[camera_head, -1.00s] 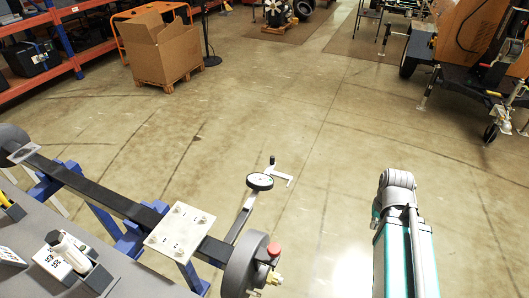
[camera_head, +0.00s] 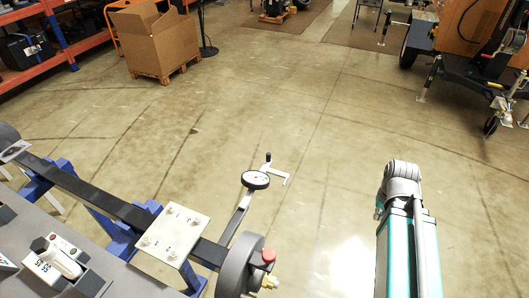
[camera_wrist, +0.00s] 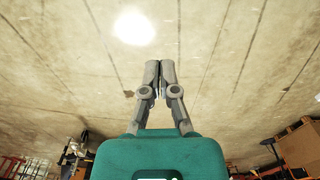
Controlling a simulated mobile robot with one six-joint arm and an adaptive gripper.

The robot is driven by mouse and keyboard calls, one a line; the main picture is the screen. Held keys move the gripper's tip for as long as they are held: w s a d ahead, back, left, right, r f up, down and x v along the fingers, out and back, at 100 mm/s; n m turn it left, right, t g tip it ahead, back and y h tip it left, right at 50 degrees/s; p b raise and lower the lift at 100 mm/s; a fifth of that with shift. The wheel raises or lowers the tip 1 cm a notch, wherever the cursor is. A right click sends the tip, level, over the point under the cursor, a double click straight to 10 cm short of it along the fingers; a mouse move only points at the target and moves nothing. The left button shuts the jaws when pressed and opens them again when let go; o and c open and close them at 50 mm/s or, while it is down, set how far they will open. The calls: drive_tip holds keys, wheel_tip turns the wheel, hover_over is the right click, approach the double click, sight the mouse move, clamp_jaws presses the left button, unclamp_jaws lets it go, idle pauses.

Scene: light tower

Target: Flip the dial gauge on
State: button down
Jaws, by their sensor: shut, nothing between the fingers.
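The dial gauge (camera_head: 256,180) has a round white face with a dark rim. It sits on a flat metal arm beside the grey wheel of the light tower, low in the middle of the head view. A small black-knobbed crank handle (camera_head: 268,159) stands just behind it. In the wrist view my gripper (camera_wrist: 160,64) is shut and empty, its fingertips together over bare floor. The gripper is not visible in the head view, where my arm stands at the right, well apart from the gauge. The gauge does not show in the wrist view.
A dark tow bar (camera_head: 100,200) with a metal plate (camera_head: 172,232) runs along the lower left. A red knob (camera_head: 268,255) sits by the grey wheel (camera_head: 240,266). A cardboard box (camera_head: 155,45) and a trailer (camera_head: 470,50) stand farther back. The middle floor is clear.

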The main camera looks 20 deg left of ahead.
drive_tip(key=w+a+r+n+y+p, duration=0.1)
drive_tip(key=w+a+n, duration=0.4)
drive_tip(key=a, duration=0.9)
drive_tip(key=w+a+r+n+y+p, duration=0.1)
drive_tip(key=w+a+r+n+p, duration=0.2)
drive_tip(key=a, duration=1.1)
drive_tip(key=w+a+r+n+t+y+p, duration=0.1)
drive_tip(key=w+a+n, duration=0.6)
drive_tip(key=a, duration=0.8)
wheel_tip(320, 180, up, 2)
drive_tip(key=w+p, duration=0.1)
drive_tip(key=w, duration=0.1)
drive_tip(key=shift+w+y, duration=0.3)
drive_tip(key=shift+a, duration=0.1)
drive_tip(key=s+b+x, duration=0.1)
drive_tip(key=b+x, duration=0.9)
drive_tip(key=shift+d+r+p, duration=0.1)
drive_tip(key=shift+d+p, duration=0.2)
drive_tip(key=shift+d, duration=1.65)
